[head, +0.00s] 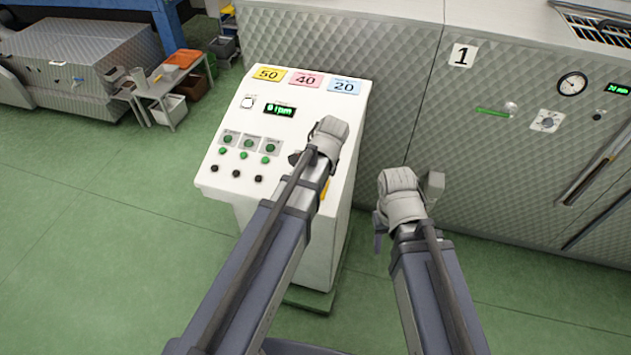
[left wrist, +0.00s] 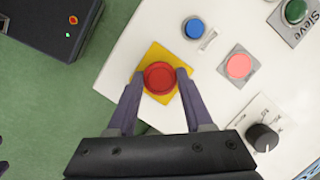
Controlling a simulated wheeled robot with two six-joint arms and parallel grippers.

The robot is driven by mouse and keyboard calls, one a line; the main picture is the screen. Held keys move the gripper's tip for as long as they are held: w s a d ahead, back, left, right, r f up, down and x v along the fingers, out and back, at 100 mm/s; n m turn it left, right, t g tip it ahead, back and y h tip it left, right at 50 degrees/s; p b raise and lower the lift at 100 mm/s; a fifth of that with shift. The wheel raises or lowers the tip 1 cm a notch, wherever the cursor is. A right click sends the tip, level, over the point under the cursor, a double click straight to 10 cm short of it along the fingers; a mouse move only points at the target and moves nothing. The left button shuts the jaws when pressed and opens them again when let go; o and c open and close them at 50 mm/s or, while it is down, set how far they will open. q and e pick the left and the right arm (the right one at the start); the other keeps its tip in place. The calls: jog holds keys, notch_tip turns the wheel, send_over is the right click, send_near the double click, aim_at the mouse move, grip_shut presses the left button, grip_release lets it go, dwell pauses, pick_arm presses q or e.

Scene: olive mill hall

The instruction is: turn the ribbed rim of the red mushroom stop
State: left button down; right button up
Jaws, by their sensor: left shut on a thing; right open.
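The red mushroom stop (left wrist: 159,77) sits on a yellow square plate (left wrist: 152,55) on the white control panel in the left wrist view. My left gripper (left wrist: 156,84) has one finger on each side of the stop's rim and is shut on it. In the head view the stop is hidden behind my left arm; only a bit of yellow shows beside it. My left gripper (head: 300,158) is over the right part of the control panel (head: 350,95). My right gripper (head: 378,238) is open, in the air right of the panel, clear of it.
Near the stop are a blue button (left wrist: 194,28), a pink button (left wrist: 239,65) and a black knob (left wrist: 262,137). Green and black buttons fill the panel's left. A quilted metal machine (head: 400,90) stands behind. A small table (head: 165,85) is far left; green floor is open.

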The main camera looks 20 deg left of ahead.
pick_arm(q)
jog(key=shift+m, duration=0.3)
dwell(0.4)
jog(key=shift+c, duration=1.5)
grip_release()
jog(key=p+v, duration=0.7)
jog(key=shift+d+r, duration=0.15)
jog(key=shift+r, duration=0.2)
jog(key=shift+s, duration=0.15)
